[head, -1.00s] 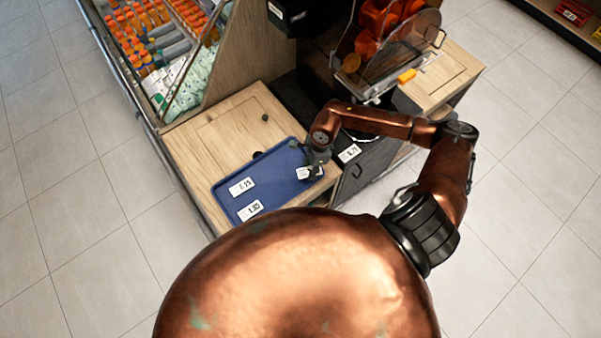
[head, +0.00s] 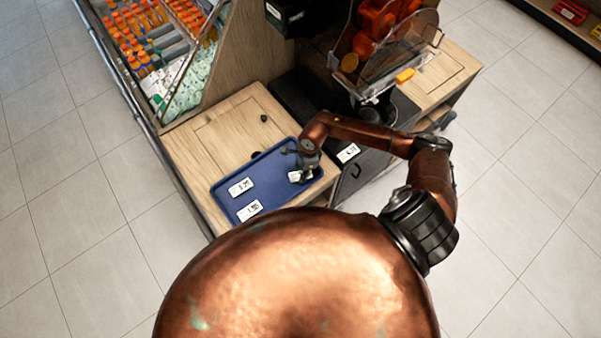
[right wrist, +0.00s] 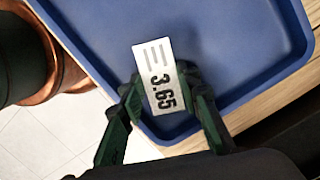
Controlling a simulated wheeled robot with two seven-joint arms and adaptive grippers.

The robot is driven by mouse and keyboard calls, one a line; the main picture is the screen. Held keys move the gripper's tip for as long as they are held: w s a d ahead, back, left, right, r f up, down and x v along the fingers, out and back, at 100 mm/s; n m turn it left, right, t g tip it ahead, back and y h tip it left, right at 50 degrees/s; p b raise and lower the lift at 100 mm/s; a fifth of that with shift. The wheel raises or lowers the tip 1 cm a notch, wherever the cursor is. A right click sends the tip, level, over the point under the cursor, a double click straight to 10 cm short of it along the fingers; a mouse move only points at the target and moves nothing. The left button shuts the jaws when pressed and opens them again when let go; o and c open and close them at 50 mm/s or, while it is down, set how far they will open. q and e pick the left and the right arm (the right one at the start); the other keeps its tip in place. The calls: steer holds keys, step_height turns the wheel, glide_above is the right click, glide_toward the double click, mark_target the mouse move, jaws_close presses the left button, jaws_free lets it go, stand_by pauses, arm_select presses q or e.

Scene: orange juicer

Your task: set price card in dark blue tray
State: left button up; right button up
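The dark blue tray (head: 262,171) lies on the wooden counter, and it fills much of the right wrist view (right wrist: 235,45). A white price card reading 3.65 (right wrist: 158,75) is between the two fingers of my right gripper (right wrist: 160,76), which look closed against its side edges. The card is over the tray's floor near its edge; I cannot tell whether it touches the floor. In the head view the right gripper (head: 304,172) is over the tray's right end, partly covering the card (head: 297,177). My left gripper is not in view.
Two other white price cards (head: 241,187) (head: 249,210) lie in the tray's left part. Another label (head: 348,153) is on the dark cabinet beside the counter. The juicer (head: 375,55) stands behind. A bottle display (head: 150,40) is at the upper left. The tray's middle is clear.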

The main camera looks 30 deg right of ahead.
steer(key=o, duration=0.5)
steer(key=shift+c, duration=0.2)
step_height(320, 180, up, 12)
steer(key=d, duration=0.1)
steer(key=shift+s+d, duration=0.3)
steer(key=shift+d, duration=0.05)
